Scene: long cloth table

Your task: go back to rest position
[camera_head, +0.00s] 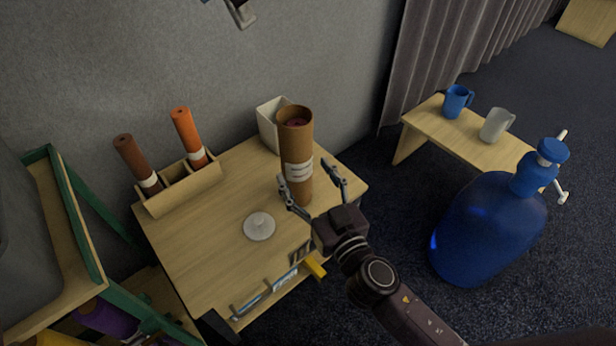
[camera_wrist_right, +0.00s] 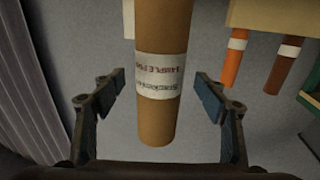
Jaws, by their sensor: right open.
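My right gripper (camera_head: 314,190) is open at the right side of the wooden table (camera_head: 190,245). A tall brown cardboard tube (camera_head: 296,145) with a white label stands upright there, just beyond the fingers. In the right wrist view the tube (camera_wrist_right: 162,110) is centred between the two spread fingers (camera_wrist_right: 160,105), with visible gaps on both sides. My left gripper cannot be made out; only a small dark metal part shows at the top edge of the head view.
A white round lid (camera_head: 259,226) lies on the table. A wooden rack (camera_head: 182,190) holds a brown roll (camera_head: 135,160) and an orange roll (camera_head: 186,135). A white box (camera_head: 268,127) stands behind the tube. Right, a bench (camera_head: 432,130) bears a blue mug (camera_head: 456,102) and a grey mug (camera_head: 495,125), near a big blue bottle (camera_head: 490,230).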

